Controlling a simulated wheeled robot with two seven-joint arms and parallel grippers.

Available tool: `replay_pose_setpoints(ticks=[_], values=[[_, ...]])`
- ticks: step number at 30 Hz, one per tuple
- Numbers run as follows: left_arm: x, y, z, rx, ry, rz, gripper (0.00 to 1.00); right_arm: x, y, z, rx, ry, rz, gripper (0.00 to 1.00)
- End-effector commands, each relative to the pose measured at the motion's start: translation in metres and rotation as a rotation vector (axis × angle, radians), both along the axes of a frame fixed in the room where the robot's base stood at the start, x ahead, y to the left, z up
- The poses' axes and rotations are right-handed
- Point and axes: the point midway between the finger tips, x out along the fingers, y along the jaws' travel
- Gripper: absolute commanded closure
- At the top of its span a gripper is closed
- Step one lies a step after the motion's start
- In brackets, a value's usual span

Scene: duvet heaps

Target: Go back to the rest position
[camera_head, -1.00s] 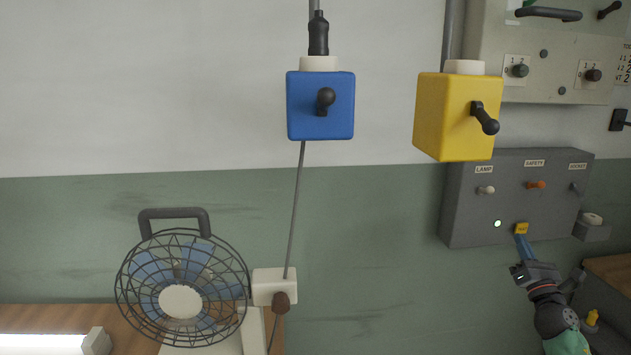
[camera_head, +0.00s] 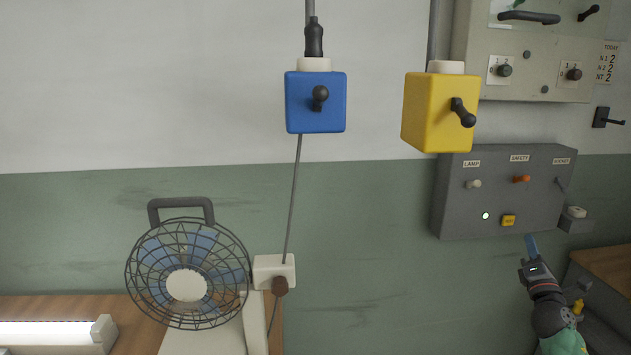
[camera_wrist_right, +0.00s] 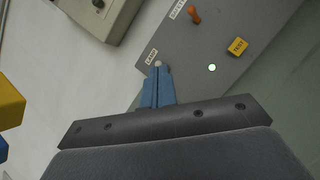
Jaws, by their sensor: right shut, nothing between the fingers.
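My right gripper (camera_head: 531,244) is at the lower right in the head view, just below the grey control panel (camera_head: 450,205). Its blue fingers are shut with nothing between them and stand apart from the yellow button (camera_head: 508,221). In the right wrist view the closed blue fingers (camera_wrist_right: 158,82) point toward the panel, whose yellow button (camera_wrist_right: 237,46) and lit green lamp (camera_wrist_right: 212,68) show to the right. My left gripper is in neither view.
A blue switch box (camera_head: 316,102) and a yellow switch box (camera_head: 428,112) hang on the wall. A caged fan (camera_head: 187,275) stands on a wooden bench at left beside a lit tube lamp (camera_head: 45,334). A grey cabinet (camera_head: 545,45) is at upper right.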

Motion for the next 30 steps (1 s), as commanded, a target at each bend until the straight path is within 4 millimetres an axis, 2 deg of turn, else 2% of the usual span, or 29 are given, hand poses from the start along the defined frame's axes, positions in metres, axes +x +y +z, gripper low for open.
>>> replay_pose_setpoints(ticks=[5,8,11,15,20,24,26,30], values=[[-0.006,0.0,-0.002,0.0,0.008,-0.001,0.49,-0.001,-0.029,-0.018,0.384,-0.019,-0.004,1.0],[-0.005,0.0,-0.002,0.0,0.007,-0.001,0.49,0.001,-0.038,-0.047,0.698,-0.029,-0.009,1.0],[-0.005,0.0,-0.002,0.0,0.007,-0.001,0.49,0.004,-0.03,-0.092,1.028,-0.027,-0.027,1.0],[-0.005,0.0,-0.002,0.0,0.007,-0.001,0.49,-0.003,0.003,-0.174,1.396,0.022,-0.098,1.0],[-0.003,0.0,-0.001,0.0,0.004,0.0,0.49,-0.024,0.049,-0.259,1.67,0.103,-0.209,1.0],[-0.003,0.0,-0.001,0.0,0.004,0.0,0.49,-0.052,0.095,-0.327,1.84,0.191,-0.318,1.0],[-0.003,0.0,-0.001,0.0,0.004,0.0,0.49,-0.067,0.116,-0.355,1.898,0.235,-0.367,1.0],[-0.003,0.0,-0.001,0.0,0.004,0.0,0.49,-0.106,0.166,-0.414,2.002,0.348,-0.478,1.0]])
